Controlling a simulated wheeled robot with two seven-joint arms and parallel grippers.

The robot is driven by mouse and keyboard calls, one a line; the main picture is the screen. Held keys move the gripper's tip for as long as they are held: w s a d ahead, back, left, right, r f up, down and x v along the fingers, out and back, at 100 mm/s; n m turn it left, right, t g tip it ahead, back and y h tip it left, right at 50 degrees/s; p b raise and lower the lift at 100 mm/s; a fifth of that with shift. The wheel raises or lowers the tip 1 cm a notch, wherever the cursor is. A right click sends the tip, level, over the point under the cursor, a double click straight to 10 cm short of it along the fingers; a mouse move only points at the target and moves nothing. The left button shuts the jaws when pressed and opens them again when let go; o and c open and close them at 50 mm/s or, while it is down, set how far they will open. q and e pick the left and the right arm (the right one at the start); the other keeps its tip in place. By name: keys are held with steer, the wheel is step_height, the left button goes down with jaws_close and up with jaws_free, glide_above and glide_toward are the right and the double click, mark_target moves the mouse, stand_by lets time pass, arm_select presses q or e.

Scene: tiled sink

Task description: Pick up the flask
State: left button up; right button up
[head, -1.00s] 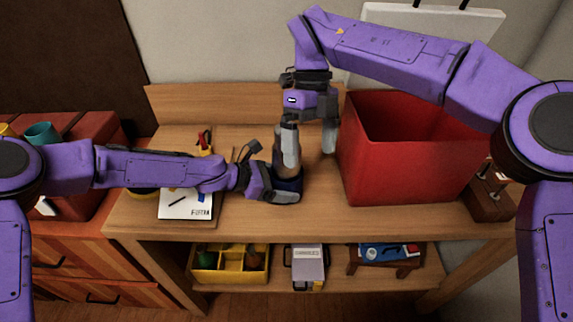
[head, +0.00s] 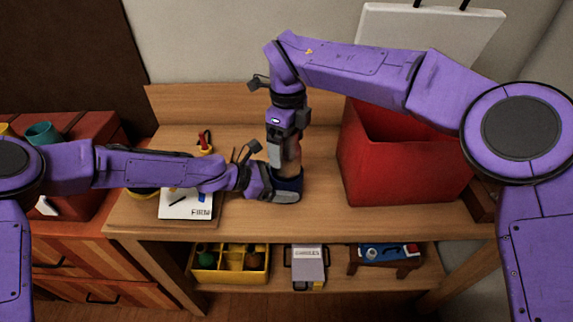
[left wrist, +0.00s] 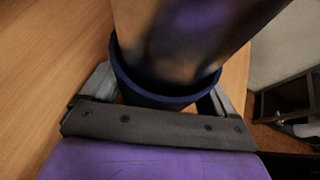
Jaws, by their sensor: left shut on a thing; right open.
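The flask (head: 293,160) stands on the wooden workbench, with a brownish, shiny body and a dark blue band around its lower part. My left gripper (head: 287,194) is shut on the flask, low at the blue band. The left wrist view shows the blue band (left wrist: 165,95) between the jaws and the shiny body (left wrist: 185,40) rising above it. My right gripper (head: 284,153) points down at the flask's upper part, its open fingers close around or beside it. The right gripper hides the flask's top, and I cannot tell whether its fingers touch it.
A big red bin (head: 405,165) stands just right of the flask. A notepad (head: 186,203) and a red-and-yellow tool (head: 205,143) lie on the bench (head: 325,215) to the left. The lower shelf holds a yellow divided box (head: 230,274) and a grey box (head: 308,265).

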steer(key=shift+f, duration=0.5)
steer(key=c, duration=1.8)
step_height(320, 180, up, 10)
steer(key=shift+r, duration=0.1)
arm_select(q)
steer(key=o, duration=0.5)
steer(key=v, duration=1.2)
steer(key=shift+f, duration=0.1)
